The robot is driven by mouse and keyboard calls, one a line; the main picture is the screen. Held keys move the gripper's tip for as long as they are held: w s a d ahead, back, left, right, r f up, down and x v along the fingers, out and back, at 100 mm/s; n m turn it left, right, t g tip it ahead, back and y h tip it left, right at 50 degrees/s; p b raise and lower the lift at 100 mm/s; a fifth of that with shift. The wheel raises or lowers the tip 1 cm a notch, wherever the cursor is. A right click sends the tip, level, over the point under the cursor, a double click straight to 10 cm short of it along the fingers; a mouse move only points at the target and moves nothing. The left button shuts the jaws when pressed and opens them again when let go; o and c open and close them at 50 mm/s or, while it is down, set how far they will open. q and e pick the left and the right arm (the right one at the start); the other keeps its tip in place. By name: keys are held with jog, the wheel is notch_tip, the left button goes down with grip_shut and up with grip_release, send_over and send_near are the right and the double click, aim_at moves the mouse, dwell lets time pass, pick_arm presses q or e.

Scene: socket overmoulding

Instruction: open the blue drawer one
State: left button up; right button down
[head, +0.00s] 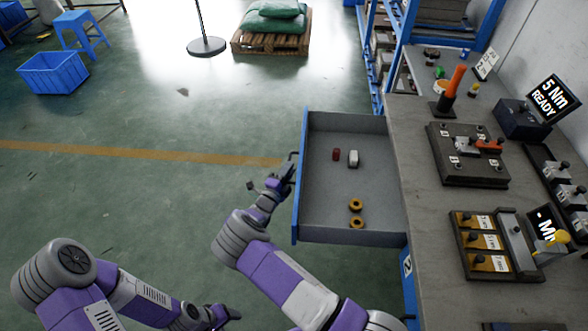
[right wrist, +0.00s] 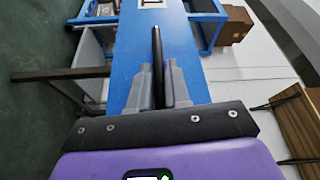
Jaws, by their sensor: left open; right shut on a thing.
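The blue drawer (head: 297,200) is pulled out from under the bench, and its grey inside shows from above. In the right wrist view its blue front (right wrist: 190,50) carries a white label (right wrist: 152,3) at the top edge, partly cut off. My right gripper (head: 288,168) is at the outer face of the drawer front, shut on the dark bar handle (right wrist: 157,50), which runs between its fingers (right wrist: 157,88). My left gripper (head: 230,312) is open and empty, low in the head view, apart from the drawer.
The drawer holds a red piece (head: 336,154), a white piece (head: 353,158) and yellow rings (head: 356,205). The bench (head: 420,150) with fixtures stands to the right. A panel marked 2 (head: 407,266) is below it.

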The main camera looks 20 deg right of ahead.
jog(key=shift+a, duration=0.15)
jog(key=c, duration=1.2)
grip_release()
jog(key=shift+o, duration=0.2)
jog(key=p+v, duration=0.2)
jog(key=v, duration=0.5)
jog(key=shift+s+a, duration=0.15)
jog(key=shift+a, duration=0.05)
